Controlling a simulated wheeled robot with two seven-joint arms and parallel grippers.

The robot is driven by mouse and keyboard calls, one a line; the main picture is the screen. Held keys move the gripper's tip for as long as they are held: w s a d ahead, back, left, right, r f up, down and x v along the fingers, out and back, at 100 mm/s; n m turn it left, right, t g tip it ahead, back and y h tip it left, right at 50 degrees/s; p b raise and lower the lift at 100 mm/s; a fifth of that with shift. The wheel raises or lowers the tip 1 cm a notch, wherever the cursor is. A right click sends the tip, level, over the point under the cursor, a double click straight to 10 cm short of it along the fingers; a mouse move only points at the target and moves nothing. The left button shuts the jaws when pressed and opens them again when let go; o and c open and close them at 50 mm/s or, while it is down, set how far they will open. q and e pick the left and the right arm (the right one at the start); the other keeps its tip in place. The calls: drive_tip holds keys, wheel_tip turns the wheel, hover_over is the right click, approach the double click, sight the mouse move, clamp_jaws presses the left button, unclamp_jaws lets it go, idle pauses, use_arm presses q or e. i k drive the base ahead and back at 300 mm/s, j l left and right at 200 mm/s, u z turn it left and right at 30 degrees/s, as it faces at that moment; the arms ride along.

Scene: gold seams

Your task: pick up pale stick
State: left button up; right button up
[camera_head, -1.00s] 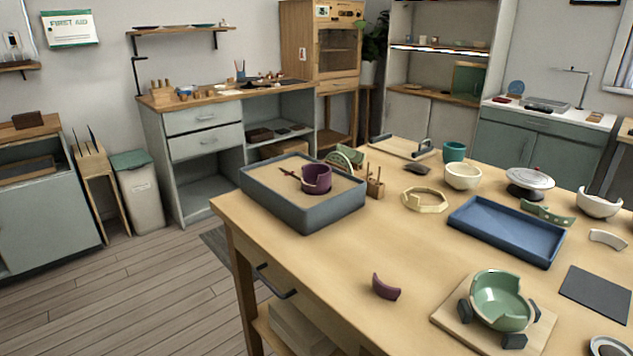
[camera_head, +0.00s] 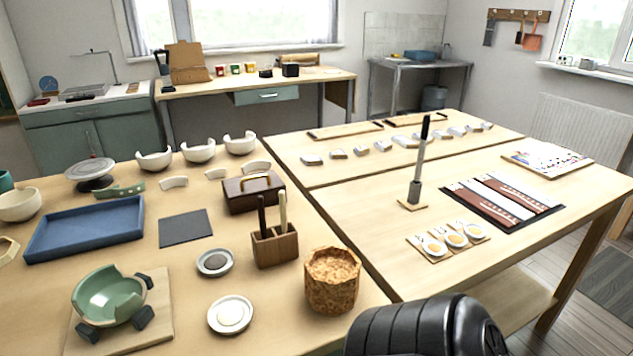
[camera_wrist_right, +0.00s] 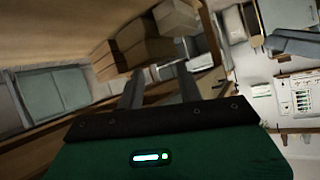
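The pale stick (camera_head: 283,208) stands upright in a small wooden holder (camera_head: 275,248) on the near table in the head view. A dark stick (camera_head: 262,214) stands beside it on the left, in the same holder. Their lower ends are hidden inside the holder. My right gripper (camera_wrist_right: 161,88) shows in the right wrist view with its two fingers apart and nothing between them. The stick does not show in that view. A black part of my own arm is at the bottom of the head view. My left gripper is not in view.
A cork-like pot (camera_head: 332,282) stands right of the holder, close to it. A brown box with a brass handle (camera_head: 253,194) is just behind. Two small round dishes (camera_head: 215,263) lie to the left. A grey mat (camera_head: 186,229) and blue tray (camera_head: 85,230) lie farther left.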

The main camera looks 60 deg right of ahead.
sight(282, 194)
drive_tip(key=z, duration=1.7)
drive_tip(key=l+z, duration=0.1)
drive_tip(key=l, duration=0.15)
